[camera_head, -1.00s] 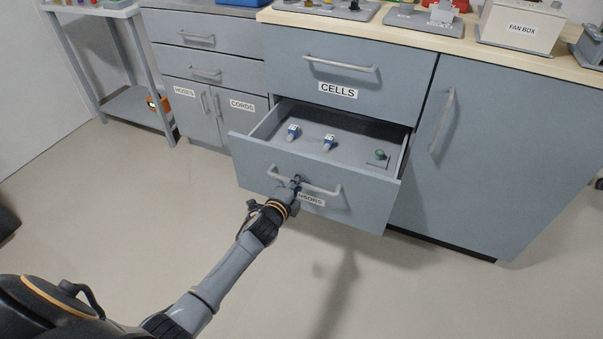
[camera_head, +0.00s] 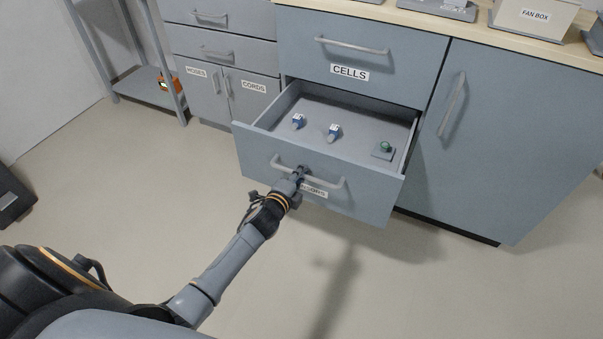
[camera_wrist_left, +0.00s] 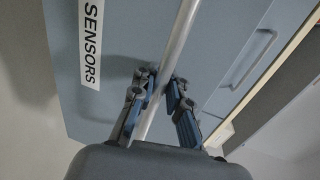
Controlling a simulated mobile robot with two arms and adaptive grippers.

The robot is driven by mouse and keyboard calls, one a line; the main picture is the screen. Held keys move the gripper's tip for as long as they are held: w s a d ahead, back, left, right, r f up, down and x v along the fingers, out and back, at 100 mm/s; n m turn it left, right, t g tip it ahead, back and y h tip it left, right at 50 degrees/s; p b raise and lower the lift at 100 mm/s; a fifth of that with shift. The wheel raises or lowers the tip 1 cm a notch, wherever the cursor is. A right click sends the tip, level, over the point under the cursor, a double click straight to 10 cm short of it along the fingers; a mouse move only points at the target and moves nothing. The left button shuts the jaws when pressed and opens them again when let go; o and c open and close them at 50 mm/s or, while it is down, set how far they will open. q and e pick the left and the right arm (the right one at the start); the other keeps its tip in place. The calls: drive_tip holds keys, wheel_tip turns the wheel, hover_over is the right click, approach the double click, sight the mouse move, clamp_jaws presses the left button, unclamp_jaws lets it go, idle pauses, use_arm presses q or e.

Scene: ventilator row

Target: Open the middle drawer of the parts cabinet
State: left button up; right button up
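The blue-grey parts cabinet (camera_head: 365,30) has a shut drawer labelled CELLS (camera_head: 400,70) above a drawer labelled SENSORS (camera_head: 350,205), which stands well open. Two small blue-and-white parts (camera_head: 298,121) (camera_head: 334,132) and a green-topped part (camera_head: 384,149) lie inside the open drawer. My left gripper (camera_head: 300,171) is at this drawer's bar handle (camera_head: 328,184). In the left wrist view its fingers (camera_wrist_left: 162,82) close around the handle bar (camera_wrist_left: 181,35), one on each side, with the SENSORS label (camera_wrist_left: 92,45) beside them. My right gripper is out of view.
A tall door (camera_head: 480,130) is shut at the right. A grey cabinet (camera_head: 215,65) with HOSES and CORDS doors stands left. A shelf rack (camera_head: 140,83) holds an orange device. The floor (camera_head: 420,290) before the drawer is clear. A dark object (camera_head: 15,200) lies at the left edge.

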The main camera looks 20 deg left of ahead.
use_arm(q)
drive_tip(key=shift+o, duration=1.4)
drive_tip(key=shift+s, duration=0.15)
drive_tip(key=v, duration=1.1)
drive_tip(key=shift+s, duration=0.35)
